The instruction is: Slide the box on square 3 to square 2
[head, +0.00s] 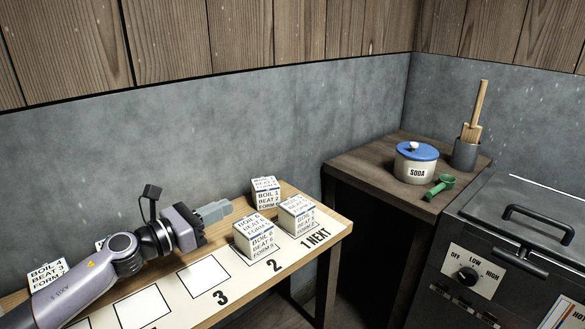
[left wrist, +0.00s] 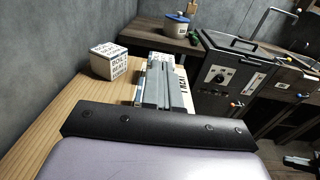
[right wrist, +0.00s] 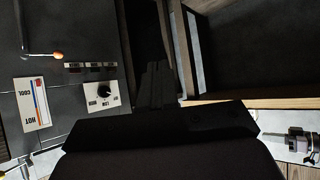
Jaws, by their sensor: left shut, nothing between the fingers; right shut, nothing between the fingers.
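A white printed box (head: 256,238) stands on square 2 of the pale numbered strip (head: 172,288). Another white box (head: 297,214) stands beside it on square 1, marked NEXT. Square 3 (head: 204,277) is bare. My left gripper (head: 222,210) is shut and empty, above and behind the strip, left of these boxes and apart from them. In the left wrist view its fingers (left wrist: 160,80) partly hide boxes on the strip. My right gripper is outside the head view; its shut, empty fingers (right wrist: 157,82) show in the right wrist view.
A third box (head: 266,191) stands on the wooden bench behind the strip, near the wall. More boxes, including one at the far left (head: 47,273), are partly hidden by my left arm.

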